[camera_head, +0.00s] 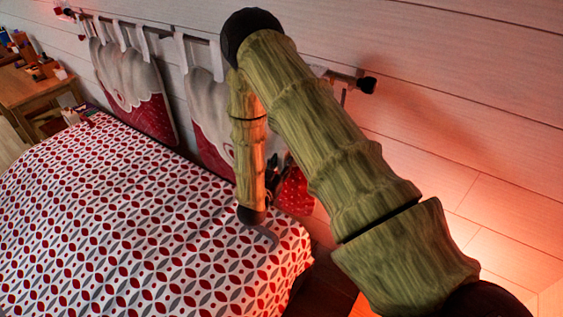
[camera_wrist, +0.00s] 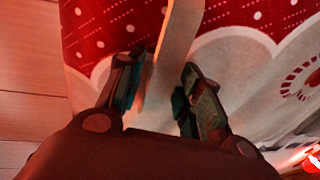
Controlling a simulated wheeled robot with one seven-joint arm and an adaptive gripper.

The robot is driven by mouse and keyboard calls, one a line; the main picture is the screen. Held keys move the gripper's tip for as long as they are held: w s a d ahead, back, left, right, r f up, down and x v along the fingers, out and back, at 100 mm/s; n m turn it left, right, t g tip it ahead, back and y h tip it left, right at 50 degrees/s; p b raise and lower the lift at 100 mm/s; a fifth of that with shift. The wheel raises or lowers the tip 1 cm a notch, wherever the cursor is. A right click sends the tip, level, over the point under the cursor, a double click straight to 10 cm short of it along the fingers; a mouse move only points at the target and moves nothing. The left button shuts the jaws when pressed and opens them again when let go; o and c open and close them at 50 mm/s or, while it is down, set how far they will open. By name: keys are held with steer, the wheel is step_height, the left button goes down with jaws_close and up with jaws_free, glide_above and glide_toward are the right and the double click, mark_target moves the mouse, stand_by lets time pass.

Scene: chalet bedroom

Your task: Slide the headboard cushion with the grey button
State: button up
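Two red and white headboard cushions hang by white straps from a rod. The left cushion (camera_head: 150,112) is in full view in the head view. The right cushion (camera_head: 205,125) is partly covered by my arm. In the wrist view a red and white cushion (camera_wrist: 230,20) with a scalloped border fills much of the picture. A pale strip (camera_wrist: 178,40) runs down it towards my gripper (camera_wrist: 160,88). My gripper's fingers are apart, on either side of the strip's lower part. I cannot tell whether they touch it. No grey button can be made out in either view.
The rod (camera_head: 340,76) runs along the pale plank wall (camera_head: 450,60). The bed (camera_head: 120,220), with a red, white and grey patterned cover, lies below the cushions. A wooden desk (camera_head: 35,92) with small items stands at far left.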

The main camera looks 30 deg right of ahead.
mark_target(272, 152)
jaws_close()
steer(key=shift+w, duration=0.1)
steer(key=shift+w+a+b, duration=0.35)
steer(key=shift+w+b, duration=0.25)
steer(key=shift+w, duration=0.25)
steer(key=shift+w+a+b, duration=0.3)
steer(key=shift+w+b, duration=0.25)
steer(key=shift+w, duration=0.25)
steer(key=shift+w+a+b, duration=0.35)
steer(key=shift+w+b, duration=0.25)
steer(key=shift+w, duration=0.25)
jaws_free()
steer(key=shift+s+a, duration=0.1)
steer(key=shift+a, duration=0.05)
